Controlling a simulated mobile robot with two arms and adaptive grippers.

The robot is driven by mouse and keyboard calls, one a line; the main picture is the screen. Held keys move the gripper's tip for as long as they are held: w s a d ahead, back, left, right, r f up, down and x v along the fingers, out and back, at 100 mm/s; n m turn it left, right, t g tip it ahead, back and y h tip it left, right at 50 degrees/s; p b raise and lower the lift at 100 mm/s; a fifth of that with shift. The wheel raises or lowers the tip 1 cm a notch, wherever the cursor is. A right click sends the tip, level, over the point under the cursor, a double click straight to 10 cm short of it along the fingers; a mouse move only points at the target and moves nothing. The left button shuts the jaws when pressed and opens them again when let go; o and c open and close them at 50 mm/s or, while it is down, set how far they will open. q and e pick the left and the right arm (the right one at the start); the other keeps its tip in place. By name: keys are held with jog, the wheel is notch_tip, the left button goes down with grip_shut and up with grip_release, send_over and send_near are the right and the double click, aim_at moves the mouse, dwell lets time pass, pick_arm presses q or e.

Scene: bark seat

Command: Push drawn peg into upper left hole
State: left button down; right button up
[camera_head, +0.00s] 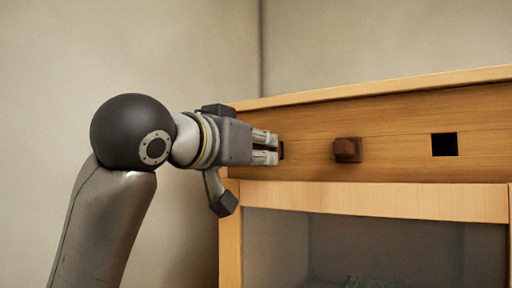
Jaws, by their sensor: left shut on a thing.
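A wooden board (400,117) spans the front of the cabinet top. My left gripper (267,148) is at the left end of this board, its fingers pointing right and close to the wood. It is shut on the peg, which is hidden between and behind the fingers. The dark edge of the upper left hole (282,150) shows just past the fingertips. How deep the peg sits in it cannot be seen. A dark brown square peg (347,150) sticks out of the middle of the board. My right gripper is not in view.
An empty square hole (444,144) is at the right of the board. Below the board is a light wooden rail (380,200) over a glass-like panel (400,245), with a plant faintly visible behind it. A plain wall stands behind. The space in front of the board's right part is clear.

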pick_arm(q)
jog(key=shift+p+x, duration=0.35)
jog(key=shift+x, duration=0.5)
jog(key=c, duration=1.3)
grip_release()
jog(key=shift+o, duration=0.2)
